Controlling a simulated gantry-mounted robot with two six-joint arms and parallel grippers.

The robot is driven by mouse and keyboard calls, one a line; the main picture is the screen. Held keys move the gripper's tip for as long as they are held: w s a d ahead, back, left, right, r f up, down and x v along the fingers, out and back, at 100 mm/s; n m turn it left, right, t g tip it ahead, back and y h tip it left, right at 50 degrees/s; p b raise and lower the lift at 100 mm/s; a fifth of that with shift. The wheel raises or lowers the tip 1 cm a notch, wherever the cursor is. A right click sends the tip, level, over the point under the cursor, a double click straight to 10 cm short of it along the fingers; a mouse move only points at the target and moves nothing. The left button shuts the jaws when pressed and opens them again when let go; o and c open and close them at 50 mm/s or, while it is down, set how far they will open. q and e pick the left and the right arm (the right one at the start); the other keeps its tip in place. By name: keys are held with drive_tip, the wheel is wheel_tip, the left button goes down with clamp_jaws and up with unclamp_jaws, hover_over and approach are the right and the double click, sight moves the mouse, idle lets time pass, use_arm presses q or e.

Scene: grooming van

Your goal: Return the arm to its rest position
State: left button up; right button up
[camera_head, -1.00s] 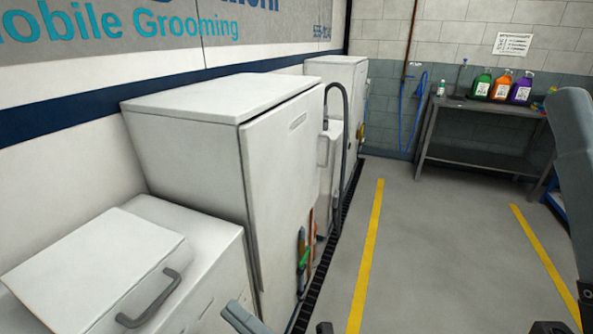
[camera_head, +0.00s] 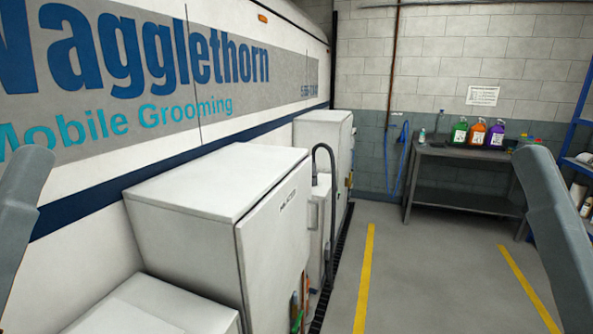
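Grey links of my two arms show at the left and right edges of the head view. Both run down out of the picture. Neither gripper is in view, so I cannot see whether they are open or shut or hold anything. No arm link touches anything that I can see.
White cabinets (camera_head: 205,195) line the van wall on the left, with a lower white box (camera_head: 150,312) in front. A dark bench (camera_head: 465,152) with green, orange and purple bottles (camera_head: 478,133) stands at the back. Floor between the yellow lines (camera_head: 364,275) is clear.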

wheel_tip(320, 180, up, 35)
drive_tip(key=p, duration=3.2)
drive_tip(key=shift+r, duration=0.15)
